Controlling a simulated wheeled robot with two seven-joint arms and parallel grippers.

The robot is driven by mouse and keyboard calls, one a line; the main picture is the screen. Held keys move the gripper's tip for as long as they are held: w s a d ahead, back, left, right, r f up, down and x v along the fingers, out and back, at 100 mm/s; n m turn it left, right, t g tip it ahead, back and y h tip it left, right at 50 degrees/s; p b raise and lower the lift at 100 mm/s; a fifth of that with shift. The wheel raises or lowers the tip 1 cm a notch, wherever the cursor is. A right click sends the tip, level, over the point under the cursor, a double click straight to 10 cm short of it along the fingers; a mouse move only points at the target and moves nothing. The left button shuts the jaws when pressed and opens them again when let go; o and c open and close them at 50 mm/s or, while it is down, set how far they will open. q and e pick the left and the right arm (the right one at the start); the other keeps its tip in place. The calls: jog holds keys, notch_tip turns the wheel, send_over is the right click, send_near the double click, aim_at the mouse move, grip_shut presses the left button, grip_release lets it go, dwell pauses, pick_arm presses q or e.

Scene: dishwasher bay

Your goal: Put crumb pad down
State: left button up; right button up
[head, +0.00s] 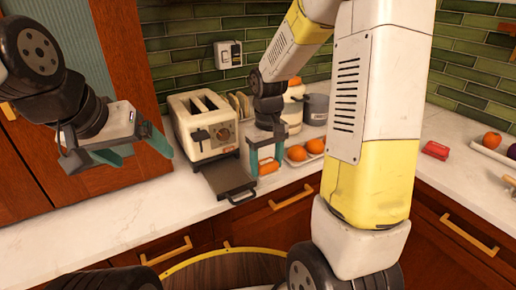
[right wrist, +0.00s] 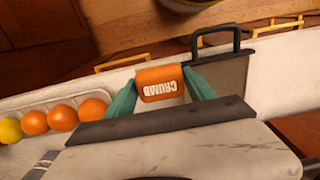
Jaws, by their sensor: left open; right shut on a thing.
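In the head view the pad (head: 269,169) is a small orange block low in the right gripper (head: 267,160), just in front of the toaster and right of the tray. Whether the pad touches the counter cannot be told. The cream toaster (head: 204,124) stands on the counter with a dark crumb tray (head: 228,178) out in front. My left gripper (head: 122,152) is open and empty, left of the toaster above the counter.
The white counter (head: 110,215) is clear at the front left. Oranges on a plate (head: 305,150) lie right of the right gripper. Behind are a plate rack (head: 240,103) and a grey pot (head: 316,108). A red item (head: 435,150) lies at the right. The tray's handle (right wrist: 215,36) is near the counter edge.

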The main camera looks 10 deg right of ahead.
jog(key=w+d, duration=0.1)
jog(key=w, duration=0.2)
jog(key=w+d, duration=0.1)
jog(key=w, duration=0.2)
jog(key=w+f, duration=0.1)
jog(key=w, duration=0.2)
jog(key=shift+w+d, duration=0.2)
jog(key=shift+d, duration=0.2)
jog(key=shift+f, duration=1.75)
jog(key=shift+f, duration=0.1)
jog(key=o, duration=1.1)
jog(key=shift+c, duration=0.2)
notch_tip(320, 180, up, 12)
notch_tip(320, 180, up, 9)
jog(key=m+t+y, duration=0.1)
jog(key=t, duration=0.2)
send_over(274, 163)
jog(key=s+a+r+m+t+y, duration=0.1)
jog(key=s+m+t, duration=0.1)
jog(key=s, duration=1.2)
jog(key=shift+a+t, duration=0.25)
jog(key=shift+t, duration=0.35)
